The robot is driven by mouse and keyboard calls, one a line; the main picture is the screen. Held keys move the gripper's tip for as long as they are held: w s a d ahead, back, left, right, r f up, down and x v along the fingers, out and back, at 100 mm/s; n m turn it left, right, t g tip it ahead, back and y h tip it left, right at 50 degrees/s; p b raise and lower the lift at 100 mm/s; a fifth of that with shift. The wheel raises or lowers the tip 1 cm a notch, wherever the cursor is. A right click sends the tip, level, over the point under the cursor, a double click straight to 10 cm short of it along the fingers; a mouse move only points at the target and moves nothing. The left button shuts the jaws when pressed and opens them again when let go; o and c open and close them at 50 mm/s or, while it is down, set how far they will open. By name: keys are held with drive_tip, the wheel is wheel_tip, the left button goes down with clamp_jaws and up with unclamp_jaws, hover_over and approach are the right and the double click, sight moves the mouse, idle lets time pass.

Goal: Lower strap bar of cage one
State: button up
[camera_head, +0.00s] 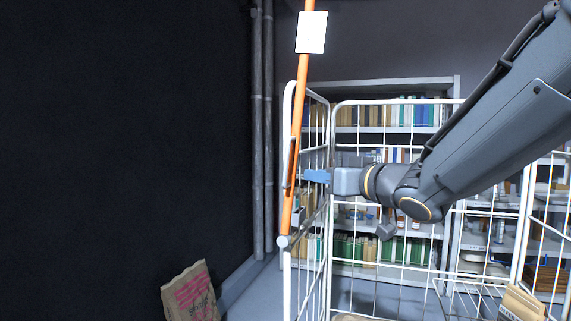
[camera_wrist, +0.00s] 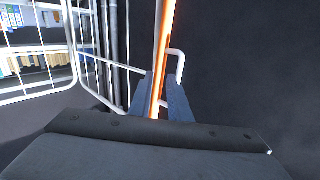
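The orange strap bar (camera_head: 299,125) stands nearly upright, leaning slightly right at its top, along the left front edge of the white wire cage (camera_head: 288,270). Its foot is at a pale round pivot on the cage post. A white tag (camera_head: 311,32) is near its top. My gripper (camera_head: 306,177) reaches in from the right, its blue fingertips close beside the bar. In the wrist view the bar (camera_wrist: 163,45) shows between the two parted fingers (camera_wrist: 160,88). I see no clear grip; whether they touch it is unclear.
Shelves (camera_head: 440,84) with books and boxes stand behind the cage. A paper sack (camera_head: 190,293) is on the floor at lower left. A carton (camera_head: 522,304) sits at lower right. Vertical pipes (camera_head: 262,130) run up the dark wall. The space left of the bar looks clear.

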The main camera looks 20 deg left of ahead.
sight(288, 162)
drive_tip(key=shift+n+g+y, duration=0.3)
drive_tip(key=shift+n+y, duration=0.3)
drive_tip(key=shift+y, duration=0.2)
drive_tip(key=a+r, duration=0.1)
drive_tip(key=a, duration=0.1)
drive_tip(key=w+a+p, duration=0.1)
drive_tip(key=a, duration=0.2)
drive_tip(key=w+a+r+p, duration=0.1)
drive_tip(key=a, duration=0.2)
drive_tip(key=shift+w+r, duration=0.25)
drive_tip(key=shift+r, duration=0.05)
drive_tip(key=shift+w+a, duration=0.35)
clamp_jaws()
